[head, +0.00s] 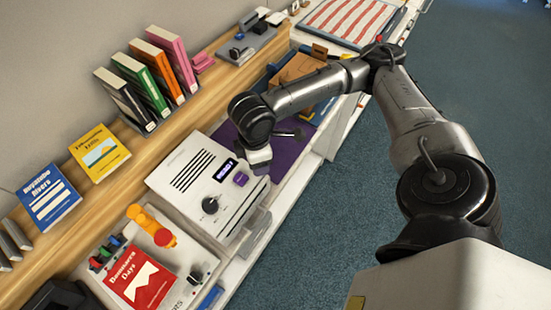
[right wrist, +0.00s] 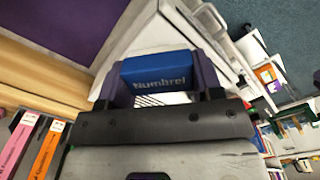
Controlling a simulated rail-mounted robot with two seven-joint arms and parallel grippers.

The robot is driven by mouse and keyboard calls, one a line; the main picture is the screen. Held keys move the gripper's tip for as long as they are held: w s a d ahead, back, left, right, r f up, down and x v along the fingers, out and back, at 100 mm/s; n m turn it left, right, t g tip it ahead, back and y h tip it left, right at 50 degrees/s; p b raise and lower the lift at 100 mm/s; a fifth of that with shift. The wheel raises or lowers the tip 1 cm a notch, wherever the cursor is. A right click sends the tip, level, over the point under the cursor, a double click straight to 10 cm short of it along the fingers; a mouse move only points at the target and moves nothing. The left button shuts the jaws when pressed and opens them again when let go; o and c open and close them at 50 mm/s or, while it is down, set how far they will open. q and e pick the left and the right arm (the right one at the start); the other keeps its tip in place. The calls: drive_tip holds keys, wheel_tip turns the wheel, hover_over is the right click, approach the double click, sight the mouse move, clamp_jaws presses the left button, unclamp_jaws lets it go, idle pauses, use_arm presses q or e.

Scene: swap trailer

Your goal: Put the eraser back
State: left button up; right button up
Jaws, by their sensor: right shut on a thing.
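My right gripper (head: 258,160) hangs over the right edge of the white machine, close to its display. In the right wrist view the right gripper (right wrist: 160,78) is shut on a blue block, which I take to be the eraser (right wrist: 157,68). It has light lettering on it and sits between the two dark fingers. In the head view the block is hidden by the wrist, so I cannot tell how high it is above the machine. My left gripper is not in view.
The white machine (head: 180,205) has a knob and purple button. A purple mat (head: 290,165) lies beside it. Upright books (head: 150,90) stand on the wooden shelf (head: 95,205) behind. A red book (head: 140,280) lies in front left. Blue floor (head: 330,235) lies beyond the counter edge.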

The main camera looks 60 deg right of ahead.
drive_tip(key=s+d+f+n+b, duration=0.3)
drive_tip(key=s+d+n+b, duration=0.1)
drive_tip(key=d+n, duration=0.55)
drive_tip(key=s+d+f+n+b, duration=0.3)
drive_tip(key=s+d+n+b, duration=0.1)
drive_tip(key=d+n, duration=0.6)
drive_tip(key=n, duration=0.2)
hover_over(275, 156)
drive_tip(key=shift+m, duration=0.25)
wheel_tip(275, 156, down, 7)
drive_tip(key=shift+p, duration=0.4)
drive_tip(key=shift+a+f+p, duration=0.1)
drive_tip(key=shift+f+p, duration=0.3)
drive_tip(key=shift+f, duration=1.65)
drive_tip(key=o, duration=0.7)
drive_tip(key=shift+f, duration=0.15)
drive_tip(key=shift+o, duration=1.3)
